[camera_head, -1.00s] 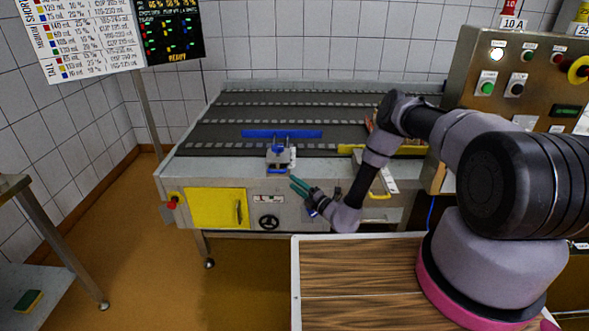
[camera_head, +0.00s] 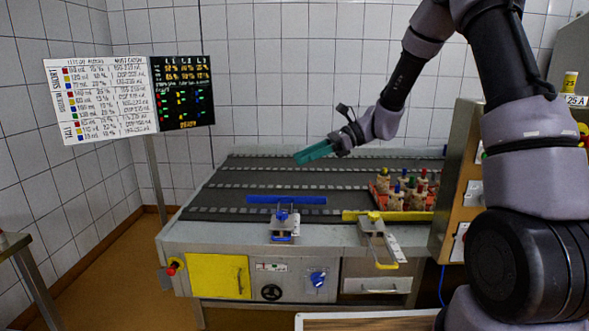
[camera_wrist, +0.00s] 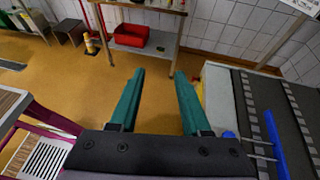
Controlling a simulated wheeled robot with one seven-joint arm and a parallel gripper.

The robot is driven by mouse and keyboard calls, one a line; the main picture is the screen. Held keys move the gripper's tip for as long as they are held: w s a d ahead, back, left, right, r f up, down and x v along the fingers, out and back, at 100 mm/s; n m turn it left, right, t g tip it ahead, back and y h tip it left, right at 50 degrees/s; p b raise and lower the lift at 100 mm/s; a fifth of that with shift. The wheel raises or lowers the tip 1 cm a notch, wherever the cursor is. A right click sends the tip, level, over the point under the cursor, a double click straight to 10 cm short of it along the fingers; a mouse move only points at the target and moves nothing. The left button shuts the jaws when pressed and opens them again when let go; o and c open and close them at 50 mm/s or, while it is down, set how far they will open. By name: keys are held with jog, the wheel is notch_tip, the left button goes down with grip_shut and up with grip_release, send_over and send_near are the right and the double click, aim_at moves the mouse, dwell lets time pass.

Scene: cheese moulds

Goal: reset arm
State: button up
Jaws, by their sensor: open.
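My gripper (camera_head: 314,153) is raised above the conveyor table (camera_head: 215,234) in the head view, well clear of its belts. In the wrist view its two teal fingers (camera_wrist: 154,98) are spread apart with nothing between them. The wrist view looks down on the orange floor, with the conveyor at the right. My arm rises at the right of the head view and reaches left to the gripper.
A red tray (camera_head: 379,197) of moulds with coloured tops stands at the right of the conveyor. A blue bar (camera_head: 286,200) and a yellow bar (camera_head: 355,215) lie across the belts. A sign board (camera_head: 100,97) stands at left. A red bin (camera_wrist: 145,39) is on a far shelf.

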jog(key=s+d+r+n+t+h, duration=0.4)
jog(key=s+d+r, duration=0.4)
jog(key=s+d, duration=0.2)
jog(key=s+d+r+n+t+h, duration=0.5)
jog(key=s+d+r+n+h, duration=0.2)
jog(key=s+d, duration=0.4)
jog(key=shift+d+r+n, duration=0.4)
jog(key=shift+d+n, duration=0.05)
jog(key=shift+n, duration=0.25)
dwell(0.9)
